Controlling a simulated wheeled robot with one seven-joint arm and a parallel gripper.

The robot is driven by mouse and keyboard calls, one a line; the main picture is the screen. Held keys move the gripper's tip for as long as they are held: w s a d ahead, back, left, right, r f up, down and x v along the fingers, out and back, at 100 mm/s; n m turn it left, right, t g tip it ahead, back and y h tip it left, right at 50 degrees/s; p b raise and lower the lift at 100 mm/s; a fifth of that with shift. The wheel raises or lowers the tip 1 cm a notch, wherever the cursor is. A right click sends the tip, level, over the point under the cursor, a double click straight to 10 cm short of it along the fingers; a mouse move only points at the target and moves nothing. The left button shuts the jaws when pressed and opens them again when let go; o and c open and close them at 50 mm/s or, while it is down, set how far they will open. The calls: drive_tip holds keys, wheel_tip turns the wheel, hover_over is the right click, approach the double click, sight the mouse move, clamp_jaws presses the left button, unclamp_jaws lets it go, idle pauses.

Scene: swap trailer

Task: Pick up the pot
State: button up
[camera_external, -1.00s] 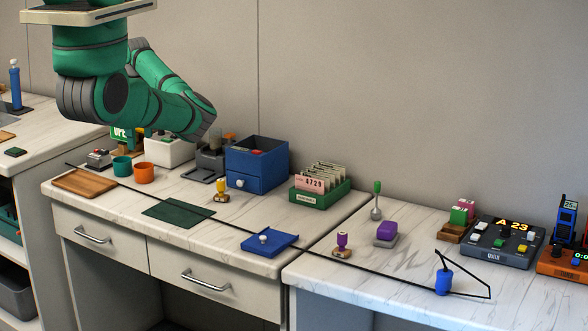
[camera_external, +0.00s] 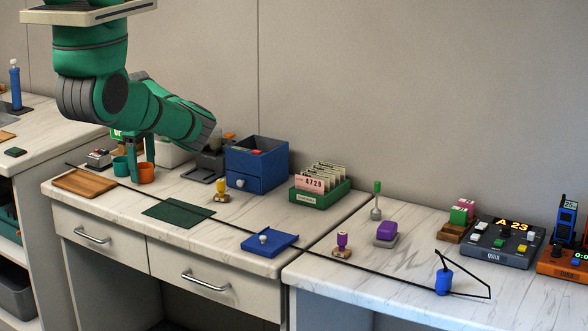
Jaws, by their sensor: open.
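Two small pots stand at the left back of the middle counter: a teal pot (camera_external: 120,167) and an orange pot (camera_external: 146,175) just right of it. My gripper (camera_external: 141,160) points down at them with its two green fingers apart and nothing held. The left finger hangs in the gap between the two pots. The right finger comes down behind the orange pot's rim, its tip hidden. I cannot tell whether either finger touches a pot.
A thin black line runs along the counter. A green mat (camera_external: 178,212) lies further forward.

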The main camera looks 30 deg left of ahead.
drive_tip(key=shift+f, duration=0.15)
drive_tip(key=c, duration=1.1)
drive_tip(key=shift+c, duration=0.3)
drive_tip(key=shift+r, duration=0.45)
wheel_tip(320, 180, up, 2)
drive_tip(key=shift+r, duration=0.1)
drive_tip(key=s+d+r, duration=0.8)
drive_tip(key=s+r, duration=0.2)
drive_tip(key=s, duration=0.1)
drive_tip(key=shift+s, duration=0.25)
